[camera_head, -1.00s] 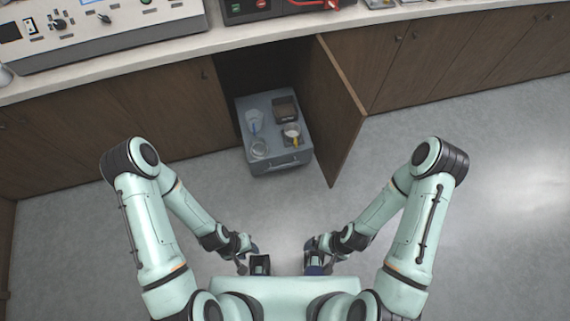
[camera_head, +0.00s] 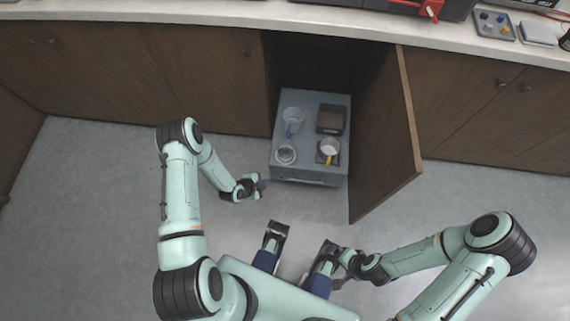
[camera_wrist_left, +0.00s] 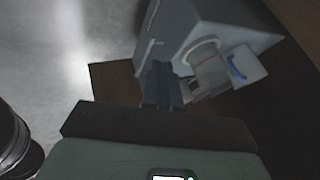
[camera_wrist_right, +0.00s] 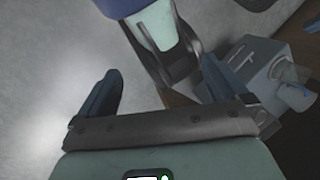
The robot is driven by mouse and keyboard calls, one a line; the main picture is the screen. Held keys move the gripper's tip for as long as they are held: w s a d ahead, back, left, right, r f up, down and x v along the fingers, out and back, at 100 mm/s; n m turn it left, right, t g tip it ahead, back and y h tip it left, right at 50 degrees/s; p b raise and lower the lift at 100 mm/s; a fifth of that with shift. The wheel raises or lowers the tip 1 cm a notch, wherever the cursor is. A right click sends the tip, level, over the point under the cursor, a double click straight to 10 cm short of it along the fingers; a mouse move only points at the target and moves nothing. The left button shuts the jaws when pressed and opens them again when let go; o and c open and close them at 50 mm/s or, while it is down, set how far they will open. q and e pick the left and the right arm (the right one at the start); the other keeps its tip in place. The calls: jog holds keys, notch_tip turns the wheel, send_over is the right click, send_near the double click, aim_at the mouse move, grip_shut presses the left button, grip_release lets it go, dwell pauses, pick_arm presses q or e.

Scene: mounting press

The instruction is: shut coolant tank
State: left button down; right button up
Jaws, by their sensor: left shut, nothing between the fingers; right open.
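The coolant tank appears to be the grey box (camera_head: 312,176) standing partly out of an open cabinet, with a handle on its front face. It also shows in the left wrist view (camera_wrist_left: 180,30) and the right wrist view (camera_wrist_right: 258,75). My left gripper (camera_head: 264,184) is shut and empty, beside the tank's near left corner. Its closed fingers (camera_wrist_left: 161,85) overlap the tank in the left wrist view, so I cannot tell whether they touch. My right gripper (camera_wrist_right: 160,88) is open and empty, low near my body and apart from the tank.
On the grey box stand a clear beaker (camera_head: 292,118), a round glass dish (camera_head: 286,155), a dark open box (camera_head: 331,118) and a white cup (camera_head: 329,146). The open cabinet door (camera_head: 392,150) stands close on the right. The floor (camera_head: 110,190) to the left is clear.

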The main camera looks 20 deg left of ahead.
pick_arm(q)
jog(key=b, duration=0.3)
send_near(282, 169)
notch_tip(282, 169, down, 4)
jog(key=s+d, duration=0.2)
jog(key=w, duration=0.2)
jog(key=w+a+b, duration=0.1)
jog(key=w, duration=0.1)
jog(key=shift+w+r, duration=0.15)
jog(key=shift+w, duration=0.05)
pick_arm(e)
jog(key=w+d+f+t+h, duration=0.1)
jog(key=w+d+f+t, duration=0.1)
jog(key=w+f, duration=0.3)
jog(key=shift+w+d+m, duration=0.3)
jog(key=shift+w+d, duration=0.3)
jog(key=shift+w, duration=0.05)
jog(key=shift+a, duration=0.1)
